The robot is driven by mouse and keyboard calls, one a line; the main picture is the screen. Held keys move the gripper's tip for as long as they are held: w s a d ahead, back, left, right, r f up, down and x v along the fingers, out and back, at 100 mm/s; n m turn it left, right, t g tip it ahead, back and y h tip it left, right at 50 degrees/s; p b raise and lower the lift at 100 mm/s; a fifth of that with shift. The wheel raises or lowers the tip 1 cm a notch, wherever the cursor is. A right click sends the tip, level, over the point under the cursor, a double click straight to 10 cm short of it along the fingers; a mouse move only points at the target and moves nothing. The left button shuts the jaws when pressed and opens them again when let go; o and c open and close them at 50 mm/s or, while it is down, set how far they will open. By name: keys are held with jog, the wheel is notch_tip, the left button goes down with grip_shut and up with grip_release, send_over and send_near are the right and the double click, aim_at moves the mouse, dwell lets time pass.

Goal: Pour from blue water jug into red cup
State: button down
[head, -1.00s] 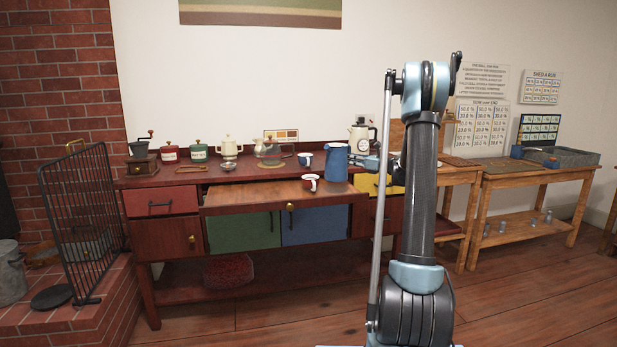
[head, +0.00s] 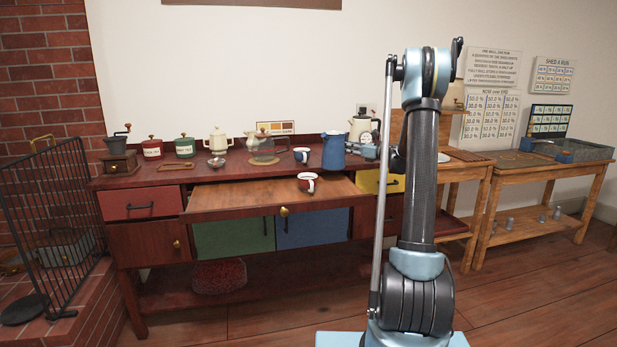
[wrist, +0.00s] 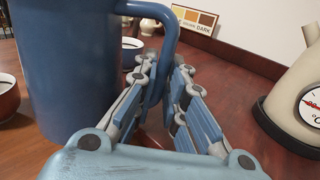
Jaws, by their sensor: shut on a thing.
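The blue water jug (head: 334,153) is upright, just behind and to the right of the red cup (head: 307,182). My gripper (head: 366,152) is shut on the jug's handle from the right. In the wrist view the jug (wrist: 70,65) fills the left, and its handle (wrist: 168,38) runs down between the fingers (wrist: 160,85). The red cup stands upright on the pulled-out wooden board; part of it shows at the left edge of the wrist view (wrist: 8,98).
A dark blue mug (head: 301,154) stands on the counter behind, left of the jug. A cream kettle with a dial (head: 362,127) is close on the right of my gripper. A glass teapot (head: 263,148) and canisters stand farther left. The board's left half is clear.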

aim_at(336, 137)
jog(key=shift+r, duration=0.1)
jog(key=s+a+r+n, duration=0.1)
jog(key=n, duration=0.1)
jog(key=s+a+r+n+p, duration=0.1)
jog(key=s+r+n, duration=0.1)
jog(key=n, duration=0.1)
jog(key=s+a+r+n+h+p, duration=0.1)
jog(key=n, duration=0.1)
jog(key=shift+s+a+r+n, duration=0.15)
jog(key=shift+s+a+n, duration=0.15)
jog(key=shift+n, duration=0.1)
dwell(0.8)
jog(key=shift+s+a+r+n+p, duration=0.25)
jog(key=shift+s+n+p, duration=0.1)
jog(key=shift+n+p, duration=0.3)
jog(key=shift+s+a+r+n+p, duration=0.25)
jog(key=shift+s+n+p, duration=0.05)
jog(key=shift+n+p, duration=0.3)
dwell(1.3)
jog(key=shift+s+a+r+n+h+p, duration=0.2)
jog(key=shift+s+a+n+h+p, duration=0.35)
jog(key=shift+p, duration=0.9)
dwell(2.0)
